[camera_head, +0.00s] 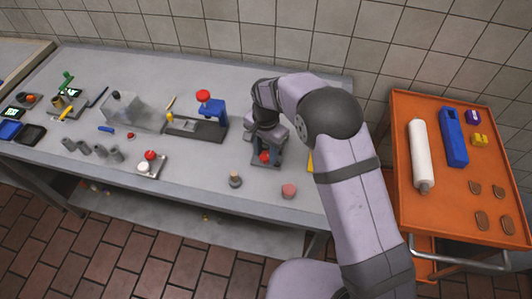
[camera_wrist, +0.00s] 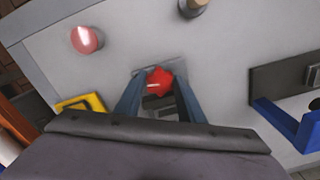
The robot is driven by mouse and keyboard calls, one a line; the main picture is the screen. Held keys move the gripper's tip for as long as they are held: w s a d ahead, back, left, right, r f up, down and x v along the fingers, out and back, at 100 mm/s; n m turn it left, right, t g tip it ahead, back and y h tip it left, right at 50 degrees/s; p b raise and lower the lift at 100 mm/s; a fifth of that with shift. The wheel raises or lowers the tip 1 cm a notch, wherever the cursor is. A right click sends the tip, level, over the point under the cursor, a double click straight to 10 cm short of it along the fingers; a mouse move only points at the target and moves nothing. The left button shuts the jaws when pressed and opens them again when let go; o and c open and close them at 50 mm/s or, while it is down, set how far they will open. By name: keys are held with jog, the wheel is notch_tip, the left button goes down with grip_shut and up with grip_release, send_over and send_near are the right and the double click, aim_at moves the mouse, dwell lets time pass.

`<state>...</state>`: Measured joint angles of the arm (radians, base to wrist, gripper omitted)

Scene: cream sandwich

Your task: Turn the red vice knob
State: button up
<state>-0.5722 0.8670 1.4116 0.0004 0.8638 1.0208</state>
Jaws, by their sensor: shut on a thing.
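The red vice knob (camera_wrist: 159,80) shows in the wrist view between the two fingers of my gripper (camera_wrist: 160,90), which is shut on it. The vice (camera_head: 258,162) is a grey block on the grey bench, partly hidden under my wrist. In the wrist view only a grey part of the vice (camera_wrist: 176,70) shows around the knob, the rest is hidden by my fingers and gripper body.
A blue press with a red top (camera_head: 208,103) stands left of my gripper. A red-pink round piece (camera_head: 289,190) and a dark peg on a round base (camera_head: 235,181) lie near the bench's front edge. A yellow frame (camera_wrist: 82,104) is close beside my gripper. An orange cart (camera_head: 449,190) stands right.

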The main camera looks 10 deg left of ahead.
aim_at(266, 156)
jog(key=shift+m, duration=0.3)
jog(key=o, duration=1)
jog(key=shift+o, duration=0.2)
jog(key=shift+r, duration=0.15)
jog(key=shift+r+b, duration=1.35)
jog(key=shift+r, duration=2.25)
